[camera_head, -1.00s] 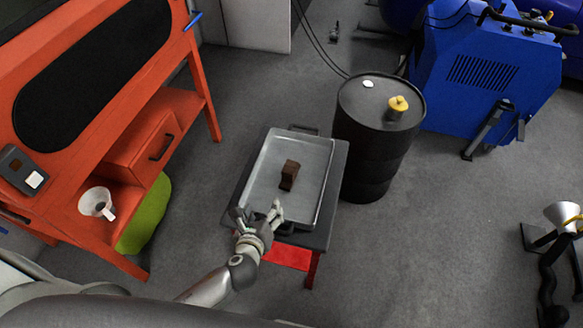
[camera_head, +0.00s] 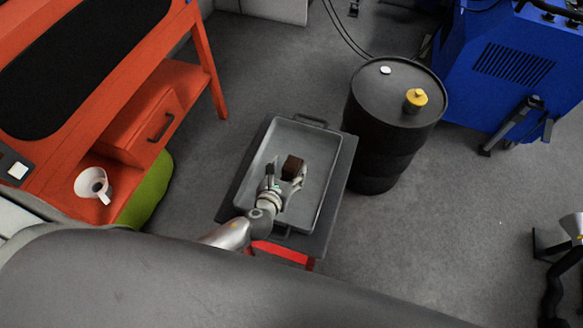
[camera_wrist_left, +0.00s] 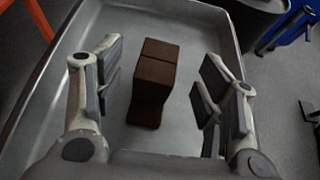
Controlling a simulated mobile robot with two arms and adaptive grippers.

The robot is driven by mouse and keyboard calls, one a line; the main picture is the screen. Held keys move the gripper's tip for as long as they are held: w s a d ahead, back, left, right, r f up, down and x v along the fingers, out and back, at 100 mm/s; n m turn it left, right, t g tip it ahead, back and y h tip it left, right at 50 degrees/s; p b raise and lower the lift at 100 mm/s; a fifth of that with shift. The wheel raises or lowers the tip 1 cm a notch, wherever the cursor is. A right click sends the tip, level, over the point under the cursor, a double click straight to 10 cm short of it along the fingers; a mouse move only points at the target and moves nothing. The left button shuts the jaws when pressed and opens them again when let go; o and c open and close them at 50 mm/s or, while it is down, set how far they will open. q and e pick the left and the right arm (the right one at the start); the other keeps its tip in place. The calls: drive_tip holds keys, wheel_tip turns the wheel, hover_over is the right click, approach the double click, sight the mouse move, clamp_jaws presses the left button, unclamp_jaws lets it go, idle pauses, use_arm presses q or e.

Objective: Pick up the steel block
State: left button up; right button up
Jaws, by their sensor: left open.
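The block (camera_head: 292,166) is dark brown and lies in a grey metal tray (camera_head: 322,205) on a small table. In the left wrist view the block (camera_wrist_left: 153,82) shows between the fingers, with a seam across it and a gap on each side. My left gripper (camera_head: 285,178) is open and just in front of the block, over the tray; it also shows in the left wrist view (camera_wrist_left: 158,85). The fingers hide part of the block in the head view. My right gripper is not in view.
A black drum (camera_head: 391,130) with a yellow-topped item (camera_head: 416,99) stands close to the right of the tray table. A blue machine (camera_head: 510,65) is at the back right.

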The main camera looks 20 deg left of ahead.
sight(290, 167)
use_arm(q)
drive_tip(key=x, duration=0.3)
drive_tip(key=shift+w+f+b, duration=0.25)
drive_tip(key=shift+f+b, duration=0.05)
drive_tip(key=shift+f, duration=0.1)
drive_tip(key=shift+w, duration=0.15)
drive_tip(key=shift+a, duration=0.1)
clamp_jaws()
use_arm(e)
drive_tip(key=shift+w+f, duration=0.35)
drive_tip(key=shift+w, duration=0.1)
